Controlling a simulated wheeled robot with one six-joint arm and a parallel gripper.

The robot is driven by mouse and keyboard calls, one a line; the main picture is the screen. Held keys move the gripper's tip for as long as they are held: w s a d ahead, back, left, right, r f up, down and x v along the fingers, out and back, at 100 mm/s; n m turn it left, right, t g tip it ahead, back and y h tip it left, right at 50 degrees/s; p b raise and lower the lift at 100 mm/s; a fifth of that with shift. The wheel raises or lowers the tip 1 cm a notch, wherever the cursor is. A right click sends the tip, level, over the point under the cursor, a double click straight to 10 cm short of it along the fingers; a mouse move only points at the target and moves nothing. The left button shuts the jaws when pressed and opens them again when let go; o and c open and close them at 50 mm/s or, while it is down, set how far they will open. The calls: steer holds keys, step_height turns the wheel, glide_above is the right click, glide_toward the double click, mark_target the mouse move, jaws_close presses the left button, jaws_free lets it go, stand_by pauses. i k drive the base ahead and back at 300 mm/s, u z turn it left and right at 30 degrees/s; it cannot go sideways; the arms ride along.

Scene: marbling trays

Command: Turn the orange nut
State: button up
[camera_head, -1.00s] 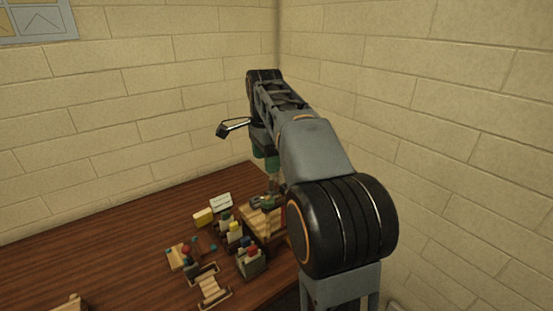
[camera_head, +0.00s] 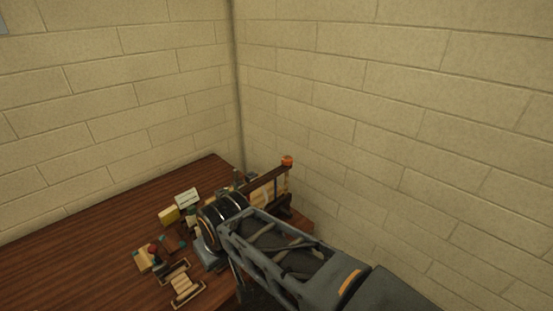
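An orange nut (camera_head: 287,160) sits at the top of a post on the right end of a dark wooden frame (camera_head: 284,174). The frame stands at the far right corner of the table, close to the wall. My arm reaches in from the lower right, and its black joint hangs over the table just left of the frame. My gripper is hidden behind the arm, so I cannot see its fingers or how far it is from the nut.
The brown table (camera_head: 90,240) holds a yellow block (camera_head: 168,215), a white card (camera_head: 187,197), a small wooden tray (camera_head: 187,290) and a wooden piece with a red-topped item (camera_head: 153,248). The left of the table is clear. Block walls stand close behind and to the right.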

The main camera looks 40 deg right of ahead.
mark_target(287, 162)
steer(key=u, duration=1.55)
steer(key=k, duration=0.95)
steer(key=z, duration=1.7)
steer(key=i, duration=0.5)
